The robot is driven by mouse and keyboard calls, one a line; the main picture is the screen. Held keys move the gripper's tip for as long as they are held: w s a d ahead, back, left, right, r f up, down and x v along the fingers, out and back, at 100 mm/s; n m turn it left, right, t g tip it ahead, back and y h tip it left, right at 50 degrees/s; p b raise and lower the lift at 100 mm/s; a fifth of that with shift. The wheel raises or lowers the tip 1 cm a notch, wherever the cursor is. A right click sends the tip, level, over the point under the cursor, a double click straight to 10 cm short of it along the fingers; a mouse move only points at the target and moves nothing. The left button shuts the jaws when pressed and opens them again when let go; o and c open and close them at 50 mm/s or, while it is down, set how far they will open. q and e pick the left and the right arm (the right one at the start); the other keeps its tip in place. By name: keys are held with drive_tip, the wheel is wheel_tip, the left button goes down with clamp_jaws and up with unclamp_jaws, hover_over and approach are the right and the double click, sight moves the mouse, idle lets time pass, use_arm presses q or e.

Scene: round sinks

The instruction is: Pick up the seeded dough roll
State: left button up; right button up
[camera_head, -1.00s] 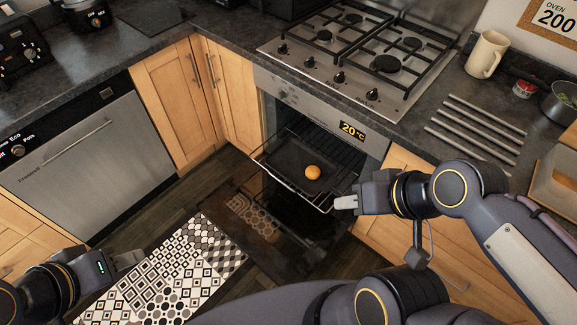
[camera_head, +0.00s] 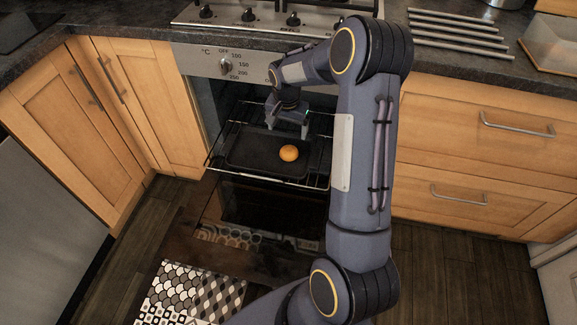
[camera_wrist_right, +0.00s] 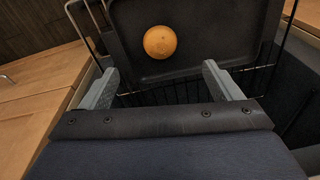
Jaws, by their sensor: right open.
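The seeded dough roll (camera_head: 289,153) is a small round orange-brown ball on the dark baking tray (camera_head: 250,152). The tray lies on the pulled-out oven rack (camera_head: 222,160). My right gripper (camera_head: 288,126) is over the back part of the tray, behind the roll and apart from it. In the right wrist view the roll (camera_wrist_right: 160,42) lies beyond the two open fingertips (camera_wrist_right: 160,75), roughly centred between them, with nothing in the jaws. Seeds are too small to make out. My left gripper is not in view.
The open oven door (camera_head: 265,205) lies low in front of the rack. The oven front with its dial (camera_head: 225,66) and the hob (camera_head: 260,15) rise above. Wooden cupboards (camera_head: 115,105) and drawers (camera_head: 480,130) flank the oven. A patterned mat (camera_head: 190,293) lies on the floor.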

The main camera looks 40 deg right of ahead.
drive_tip(key=b, duration=0.1)
hover_over(289, 149)
drive_tip(key=shift+m, duration=0.4)
drive_tip(key=f, duration=0.7)
drive_tip(key=shift+s+a+f, duration=0.3)
drive_tip(key=shift+s+f, duration=0.1)
drive_tip(key=f, duration=0.1)
drive_tip(key=f+b, duration=0.1)
drive_tip(key=f, duration=0.3)
drive_tip(key=shift+w+d+f, duration=0.1)
drive_tip(key=shift+w+d, duration=0.1)
drive_tip(key=shift+w, duration=0.15)
drive_tip(key=c, duration=1.1)
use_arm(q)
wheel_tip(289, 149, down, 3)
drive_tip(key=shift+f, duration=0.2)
use_arm(e)
drive_tip(key=shift+r, duration=0.2)
